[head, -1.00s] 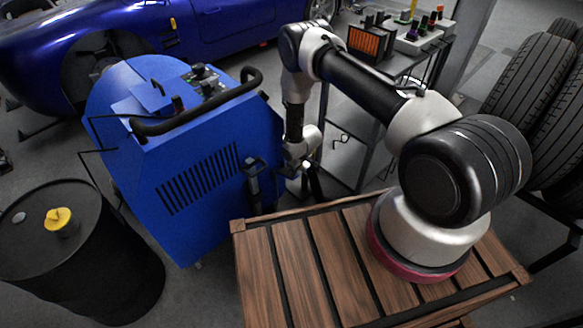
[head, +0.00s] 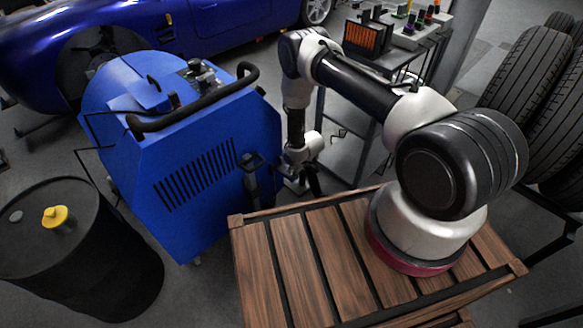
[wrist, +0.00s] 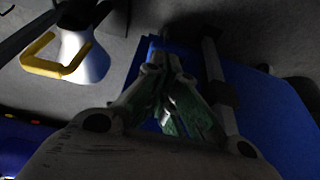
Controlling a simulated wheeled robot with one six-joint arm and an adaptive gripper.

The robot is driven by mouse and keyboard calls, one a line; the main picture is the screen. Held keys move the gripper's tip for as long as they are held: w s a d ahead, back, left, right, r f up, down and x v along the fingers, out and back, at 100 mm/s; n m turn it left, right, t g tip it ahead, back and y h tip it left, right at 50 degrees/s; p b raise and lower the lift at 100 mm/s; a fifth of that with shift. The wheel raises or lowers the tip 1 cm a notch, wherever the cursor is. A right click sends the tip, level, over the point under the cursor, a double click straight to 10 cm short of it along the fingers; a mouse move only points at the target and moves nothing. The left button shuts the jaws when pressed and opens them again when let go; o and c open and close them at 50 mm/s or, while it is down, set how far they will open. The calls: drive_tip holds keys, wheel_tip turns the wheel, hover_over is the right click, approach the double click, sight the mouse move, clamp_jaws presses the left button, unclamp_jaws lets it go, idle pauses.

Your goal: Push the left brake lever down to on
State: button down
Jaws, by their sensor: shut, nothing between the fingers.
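The blue dynamometer cabinet (head: 195,170) stands left of my arm in the head view. A black upright part with a looped top (head: 250,170) is on its right side; I cannot tell whether it is the left brake lever. My gripper (head: 302,184) hangs low to the right of that part, apart from it as seen there. In the wrist view my gripper's fingertips (wrist: 166,66) are together and hold nothing. A dark post with a collar (wrist: 215,85) runs close to the right of the fingers, before a blue surface (wrist: 265,115). No lever is clearly identifiable.
A black drum (head: 80,250) stands at the left. A slatted wooden top (head: 300,260) lies under my arm base. A metal shelf rack (head: 350,150) stands behind my gripper, and tyres (head: 530,90) are at the right. A silver cone with a yellow handle (wrist: 85,60) shows in the wrist view.

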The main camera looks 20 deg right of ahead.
drive_tip(key=f, duration=0.2)
drive_tip(key=s+f, duration=0.1)
drive_tip(key=shift+d, duration=0.25)
drive_tip(key=shift+f, duration=1.95)
drive_tip(key=shift+f, duration=0.1)
drive_tip(key=v, duration=1.2)
drive_tip(key=shift+d, duration=0.1)
